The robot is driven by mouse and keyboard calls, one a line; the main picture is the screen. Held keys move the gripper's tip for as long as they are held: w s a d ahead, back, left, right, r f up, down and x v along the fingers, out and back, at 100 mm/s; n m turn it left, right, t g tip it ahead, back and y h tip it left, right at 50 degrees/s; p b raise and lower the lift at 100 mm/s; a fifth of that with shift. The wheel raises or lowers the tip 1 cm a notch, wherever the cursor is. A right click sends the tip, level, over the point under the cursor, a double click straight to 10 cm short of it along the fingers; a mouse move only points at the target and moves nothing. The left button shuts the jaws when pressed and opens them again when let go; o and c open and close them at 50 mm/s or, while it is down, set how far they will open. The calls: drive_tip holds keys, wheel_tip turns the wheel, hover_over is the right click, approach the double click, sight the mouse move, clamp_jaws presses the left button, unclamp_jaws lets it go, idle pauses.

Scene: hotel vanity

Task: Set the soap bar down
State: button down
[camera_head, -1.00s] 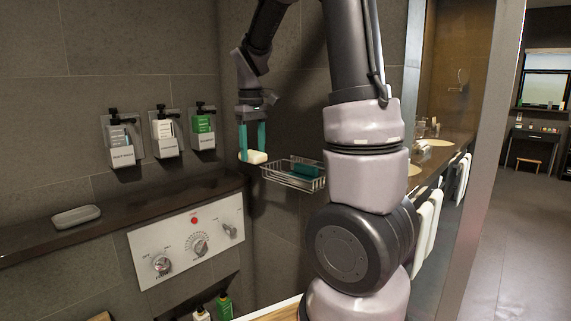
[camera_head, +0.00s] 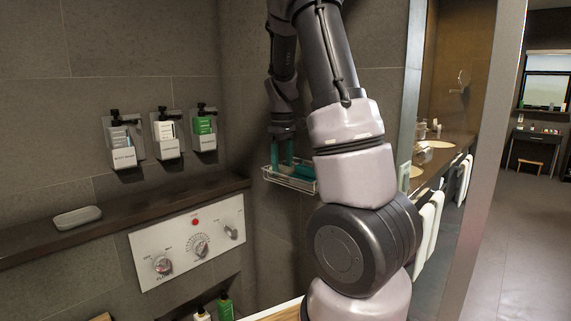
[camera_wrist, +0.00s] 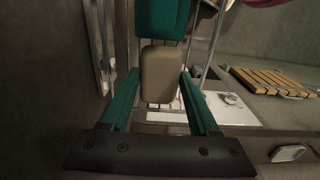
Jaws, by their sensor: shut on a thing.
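The soap bar (camera_wrist: 160,76) is a beige rounded block, seen in the wrist view between the tips of my teal fingers. My gripper (camera_wrist: 158,82) is shut on it; it also shows in the head view (camera_head: 282,154), pointing down over the wire basket (camera_head: 289,183) in the wall corner. The basket's wires show under and around the bar in the wrist view. A teal block (camera_wrist: 161,18) lies in the basket close beside the bar. In the head view I cannot make out the bar, and whether it touches the wires is unclear.
A grey soap dish (camera_head: 77,217) sits on the dark ledge (camera_head: 150,204) at left. Several wall dispensers (camera_head: 166,138) hang above the ledge. The control panel (camera_head: 190,240) is below it. A glass partition edge and the vanity are to the right.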

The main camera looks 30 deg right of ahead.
drive_tip(key=shift+w+d+f, duration=0.1)
drive_tip(key=shift+d+f, duration=0.1)
drive_tip(key=shift+f, duration=0.1)
drive_tip(key=shift+f, duration=0.1)
drive_tip(key=shift+f, duration=0.15)
drive_tip(key=shift+c, duration=0.6)
unclamp_jaws()
